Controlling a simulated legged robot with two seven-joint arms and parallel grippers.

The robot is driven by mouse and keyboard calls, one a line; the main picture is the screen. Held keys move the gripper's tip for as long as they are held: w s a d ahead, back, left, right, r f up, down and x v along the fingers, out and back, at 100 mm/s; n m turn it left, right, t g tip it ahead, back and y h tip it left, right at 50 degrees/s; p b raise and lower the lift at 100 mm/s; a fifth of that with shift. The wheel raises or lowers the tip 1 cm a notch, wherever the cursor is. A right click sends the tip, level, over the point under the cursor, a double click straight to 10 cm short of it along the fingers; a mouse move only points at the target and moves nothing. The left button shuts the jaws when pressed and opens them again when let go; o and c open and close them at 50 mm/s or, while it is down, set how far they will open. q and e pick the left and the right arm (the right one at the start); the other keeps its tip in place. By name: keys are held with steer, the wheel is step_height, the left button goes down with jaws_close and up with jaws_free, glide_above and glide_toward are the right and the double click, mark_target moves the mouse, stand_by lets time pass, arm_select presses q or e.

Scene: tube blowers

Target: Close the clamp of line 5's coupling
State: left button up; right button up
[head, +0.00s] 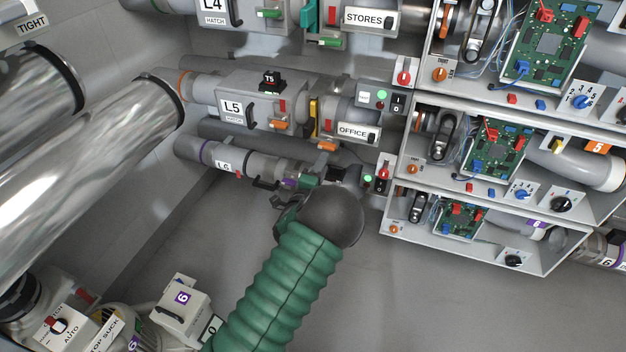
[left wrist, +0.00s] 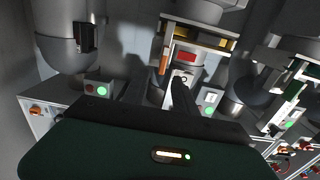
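Line 5's pipe runs across the upper middle of the head view, with an L5 hatch box (head: 235,107) and a black T5 unit (head: 271,82). A yellow plate (head: 314,116) stands at the joint beside the OFFICE label (head: 352,131). My left gripper (head: 292,190) is below line 5, near line 6. In the left wrist view its dark fingers (left wrist: 161,90) are apart, with an orange handle (left wrist: 164,62) and a yellow band (left wrist: 205,40) beyond them. My right gripper is not in view.
Line 6's pipe (head: 225,160) lies close to my left gripper. Open cabinets with green circuit boards (head: 497,148) stand at right. Large shiny pipes (head: 75,175) fill the left. A box marked 6 (head: 183,307) stands at lower left. The grey floor at lower right is clear.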

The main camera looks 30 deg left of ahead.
arm_select(q)
steer(key=p+v, duration=0.2)
steer(key=v, duration=0.8)
steer(key=shift+s+d, duration=0.25)
steer(key=shift+s, duration=0.05)
steer(key=s+d+f+n+g+h, duration=0.2)
steer(key=s+d+f+n+g, duration=0.35)
steer(key=d+n+g, duration=0.5)
steer(key=s+d+r+n+g+h, duration=0.25)
steer(key=s+d+n+g, duration=0.2)
steer(key=s, duration=0.95)
steer(key=w+d+p+v, duration=0.1)
steer(key=w+p+v, duration=0.1)
steer(key=p+v, duration=0.9)
steer(key=w+r+p+v, duration=0.1)
steer(key=w+p+v, duration=0.2)
steer(key=p+v, duration=0.9)
steer(key=w+d+r+p+v, duration=0.1)
steer(key=w+p+v, duration=0.1)
steer(key=p+v, duration=0.9)
steer(key=shift+d+r+p, duration=0.2)
steer(key=shift+d+p, duration=0.1)
steer(key=shift+p, duration=0.35)
